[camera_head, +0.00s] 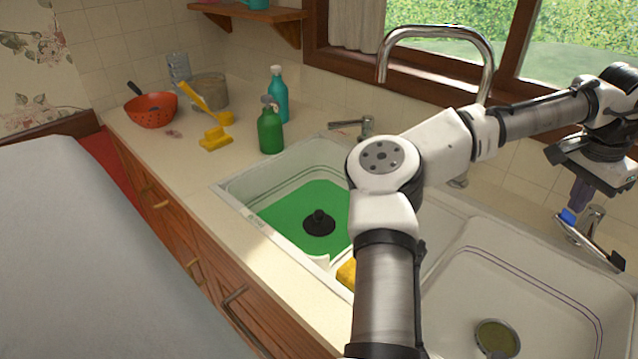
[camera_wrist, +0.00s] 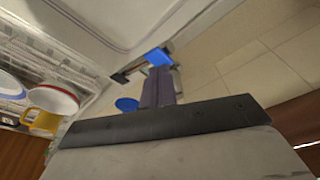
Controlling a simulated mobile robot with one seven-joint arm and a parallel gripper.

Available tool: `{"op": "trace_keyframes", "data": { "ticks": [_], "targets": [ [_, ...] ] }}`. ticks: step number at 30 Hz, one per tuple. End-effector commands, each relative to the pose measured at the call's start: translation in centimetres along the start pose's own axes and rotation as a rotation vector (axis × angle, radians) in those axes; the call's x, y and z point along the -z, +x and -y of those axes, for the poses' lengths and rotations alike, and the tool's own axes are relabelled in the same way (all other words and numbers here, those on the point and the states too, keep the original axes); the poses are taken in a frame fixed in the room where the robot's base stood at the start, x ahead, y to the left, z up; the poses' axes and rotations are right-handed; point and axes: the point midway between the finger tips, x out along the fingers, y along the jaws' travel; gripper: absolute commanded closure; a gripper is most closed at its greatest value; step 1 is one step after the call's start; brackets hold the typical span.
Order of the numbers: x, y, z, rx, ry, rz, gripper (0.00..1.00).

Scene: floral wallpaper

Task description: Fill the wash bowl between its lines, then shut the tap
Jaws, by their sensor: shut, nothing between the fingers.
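The left basin (camera_head: 285,190) has white walls with thin dark lines and a flat green area at the bottom. A black knobbed piece (camera_head: 319,222) sits on the green. Which basin counts as the wash bowl, and its water level, I cannot tell. An arched metal spout (camera_head: 487,50) rises behind the sink; no stream shows at its mouth. A metal tap lever (camera_head: 348,124) is at the back left, another tap lever (camera_head: 590,241) at the right. My gripper (camera_head: 568,216) is shut and empty, with blue tips close to the right lever; contact is unclear. The tips show in the wrist view (camera_wrist: 158,58).
The right basin (camera_head: 470,255) has coloured lines and a drain (camera_head: 497,338). A green bottle (camera_head: 270,130), teal bottle (camera_head: 279,97), yellow brush (camera_head: 205,105) and red colander (camera_head: 152,109) stand left. A yellow sponge (camera_head: 347,272) is partly behind my arm.

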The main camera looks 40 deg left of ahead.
Motion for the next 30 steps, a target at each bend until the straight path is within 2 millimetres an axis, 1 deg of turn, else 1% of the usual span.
{"op": "trace_keyframes", "data": {
  "ticks": [14,30],
  "targets": [
    [0.0,0.1,0.0,0.000,0.000,0.000,1.00],
    [-0.4,2.2,0.0,-0.001,0.000,0.000,1.00]
  ]
}}
